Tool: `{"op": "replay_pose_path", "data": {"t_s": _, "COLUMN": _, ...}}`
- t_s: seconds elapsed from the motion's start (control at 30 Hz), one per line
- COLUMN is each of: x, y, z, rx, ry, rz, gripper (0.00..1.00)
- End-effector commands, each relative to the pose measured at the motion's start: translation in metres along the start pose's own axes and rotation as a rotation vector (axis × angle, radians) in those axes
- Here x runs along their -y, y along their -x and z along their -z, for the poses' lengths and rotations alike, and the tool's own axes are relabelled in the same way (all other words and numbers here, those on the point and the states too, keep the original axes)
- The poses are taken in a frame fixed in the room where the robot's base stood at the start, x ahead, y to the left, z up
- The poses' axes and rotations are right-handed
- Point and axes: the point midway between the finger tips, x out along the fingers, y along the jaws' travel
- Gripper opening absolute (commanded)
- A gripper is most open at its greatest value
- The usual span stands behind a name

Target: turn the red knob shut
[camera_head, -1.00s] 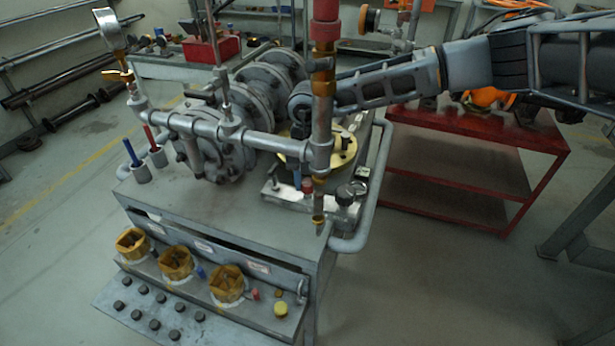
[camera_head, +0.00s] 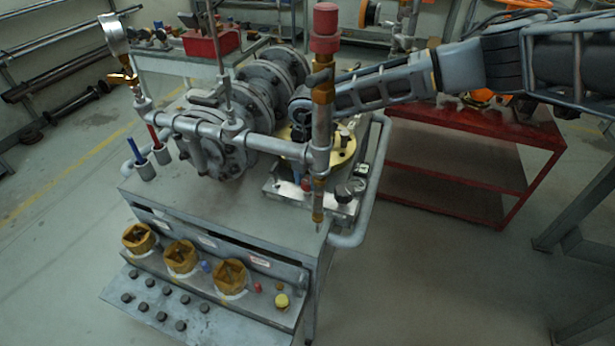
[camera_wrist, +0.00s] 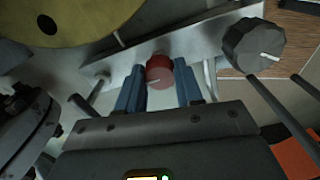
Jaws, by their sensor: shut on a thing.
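The red knob (camera_wrist: 159,72) is round, with a pale mark on its face. In the wrist view it sits between the two blue fingers of my gripper (camera_wrist: 160,86), which are shut on its sides. In the head view the knob (camera_head: 306,184) is a small red spot on the pale plate below the yellow disc. My gripper (camera_head: 300,178) reaches down there, mostly hidden behind the upright pipe and my own arm.
A dark grey knob (camera_wrist: 254,45) stands right of the red knob in the wrist view. A yellow disc (camera_wrist: 62,18) lies at upper left. In the head view, an upright pipe (camera_head: 322,120) stands close in front of my gripper. A red table (camera_head: 455,135) stands behind.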

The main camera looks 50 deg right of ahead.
Motion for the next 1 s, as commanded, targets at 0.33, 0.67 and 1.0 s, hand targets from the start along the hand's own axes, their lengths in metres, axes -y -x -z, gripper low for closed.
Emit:
{"op": "replay_pose_path", "data": {"t_s": 0.33, "x": -0.001, "y": 0.001, "z": -0.001, "rx": 0.002, "ry": -0.004, "rz": -0.002, "gripper": 0.05}}
{"op": "replay_pose_path", "data": {"t_s": 0.67, "x": 0.0, "y": 0.0, "z": -0.001, "rx": 0.0, "ry": -0.003, "rz": -0.001, "gripper": 0.61}}
{"op": "replay_pose_path", "data": {"t_s": 1.0, "x": -0.001, "y": 0.013, "z": -0.001, "rx": 0.0, "ry": -0.003, "rz": -0.003, "gripper": 0.61}}
